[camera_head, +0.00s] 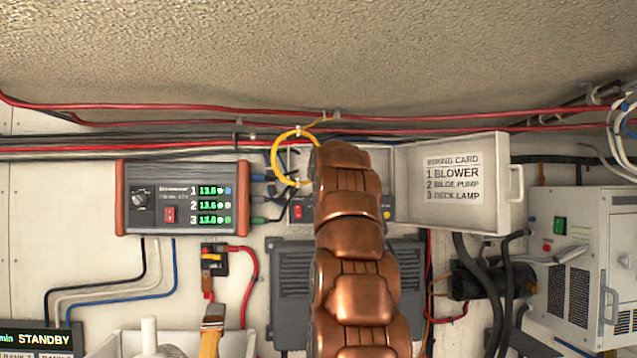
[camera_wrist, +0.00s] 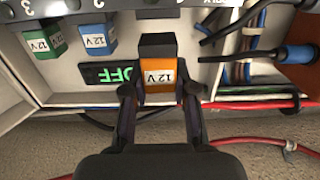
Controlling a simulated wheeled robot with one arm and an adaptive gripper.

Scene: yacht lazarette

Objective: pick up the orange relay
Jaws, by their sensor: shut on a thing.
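The orange relay (camera_wrist: 158,75) shows in the wrist view, with a dark block at its far end and a white 12V label that appears upside down. My gripper (camera_wrist: 158,92) has one dark finger on each side of it and is shut on it. I cannot tell whether the relay still sits in a socket. A blue relay (camera_wrist: 97,40) and a green relay (camera_wrist: 40,43) stand to its left, both labelled 12V. In the head view, my copper-coloured arm hides the gripper and the orange relay.
Black cables (camera_wrist: 228,45) and red cables (camera_wrist: 265,104) run close on the right. In the head view, an open door (camera_head: 455,185) carries a wiring card, and a yellow cable loop (camera_head: 280,160) hangs left of my arm.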

